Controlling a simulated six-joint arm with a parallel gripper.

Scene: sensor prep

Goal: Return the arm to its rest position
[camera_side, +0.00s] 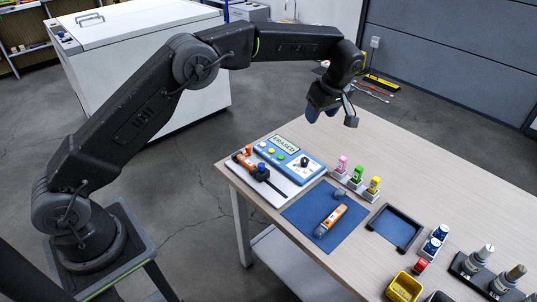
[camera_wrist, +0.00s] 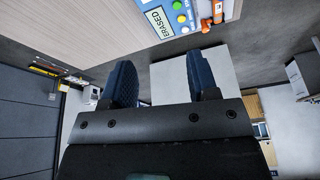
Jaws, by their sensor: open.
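My gripper (camera_side: 322,112) is raised above the back left part of the table (camera_side: 400,140) in the side view. In the wrist view its two blue fingers (camera_wrist: 160,88) stand apart with nothing between them. An orange and grey sensor (camera_side: 333,217) lies on a blue mat (camera_side: 300,211) on the table, well away from the gripper. A blue device with a display reading "ERASED" (camera_side: 285,144) stands near the left table edge. Its display also shows in the wrist view (camera_wrist: 160,19).
Beside the device lies an orange and black tool (camera_side: 257,171). Small coloured bottles (camera_side: 356,174), a black tray (camera_side: 394,228), a yellow bin (camera_side: 404,287) and grey bottles (camera_side: 480,257) stand on the table. A white cabinet (camera_side: 140,40) is behind my arm. The back of the table is clear.

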